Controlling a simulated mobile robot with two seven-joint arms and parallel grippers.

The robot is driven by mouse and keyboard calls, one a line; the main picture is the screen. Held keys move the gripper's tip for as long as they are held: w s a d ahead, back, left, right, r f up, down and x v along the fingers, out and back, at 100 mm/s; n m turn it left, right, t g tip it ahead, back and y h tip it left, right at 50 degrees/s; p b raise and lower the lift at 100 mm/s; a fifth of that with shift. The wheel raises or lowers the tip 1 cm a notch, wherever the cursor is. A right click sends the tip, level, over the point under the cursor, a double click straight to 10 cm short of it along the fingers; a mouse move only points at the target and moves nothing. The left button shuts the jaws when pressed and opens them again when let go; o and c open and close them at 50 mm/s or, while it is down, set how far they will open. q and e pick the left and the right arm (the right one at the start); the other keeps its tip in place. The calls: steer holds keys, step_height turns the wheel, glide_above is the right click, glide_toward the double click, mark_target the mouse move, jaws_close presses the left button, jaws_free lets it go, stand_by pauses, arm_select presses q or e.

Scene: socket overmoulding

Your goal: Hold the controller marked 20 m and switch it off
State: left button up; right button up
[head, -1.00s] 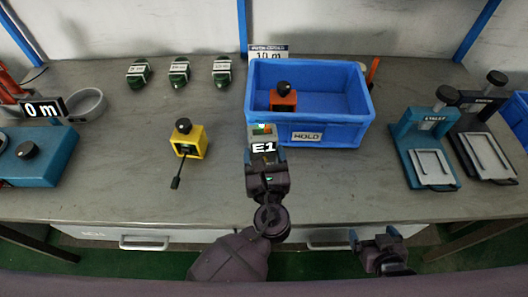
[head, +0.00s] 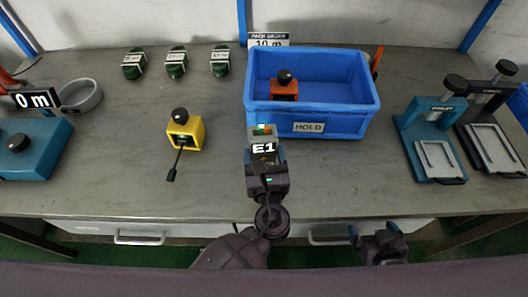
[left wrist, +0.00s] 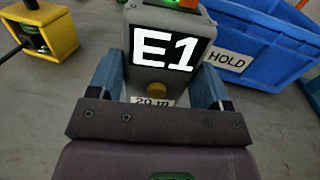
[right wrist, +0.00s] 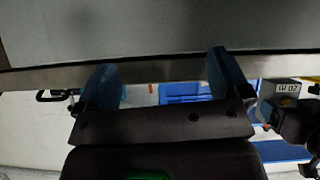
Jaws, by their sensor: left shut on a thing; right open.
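The controller (head: 263,138) is a grey box with a white "E1" on a black display and a red and green patch on its top. The controller (right wrist: 287,88) also shows at the right edge of the right wrist view. My right gripper (head: 377,236) is open and empty, low and to the right, by the table's front edge.
A blue bin (head: 345,122) marked HOLD contains an orange device (head: 284,92). A yellow device (head: 185,133) stands left of the controller. Several green items lie at the back left. Teal and dark presses (head: 430,130) stand at right. The table front between is clear.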

arm_select(q)
steer(key=shift+f+b, duration=0.45)
steer(key=shift+f, duration=0.35)
arm_select(e)
steer(key=shift+s+f, duration=0.1)
steer(key=shift+f, duration=0.4)
arm_select(q)
steer(key=shift+f+b, duration=0.4)
steer(key=shift+f, duration=0.25)
arm_select(e)
steer(key=shift+w, duration=0.2)
arm_select(q)
steer(key=shift+f+b, duration=0.35)
steer(key=shift+f, duration=0.3)
arm_select(e)
steer(key=shift+a+f, duration=0.1)
steer(key=shift+f, duration=0.35)
steer(key=shift+w, duration=0.1)
arm_select(q)
steer(key=shift+f, duration=0.2)
arm_select(e)
steer(key=shift+r, duration=0.2)
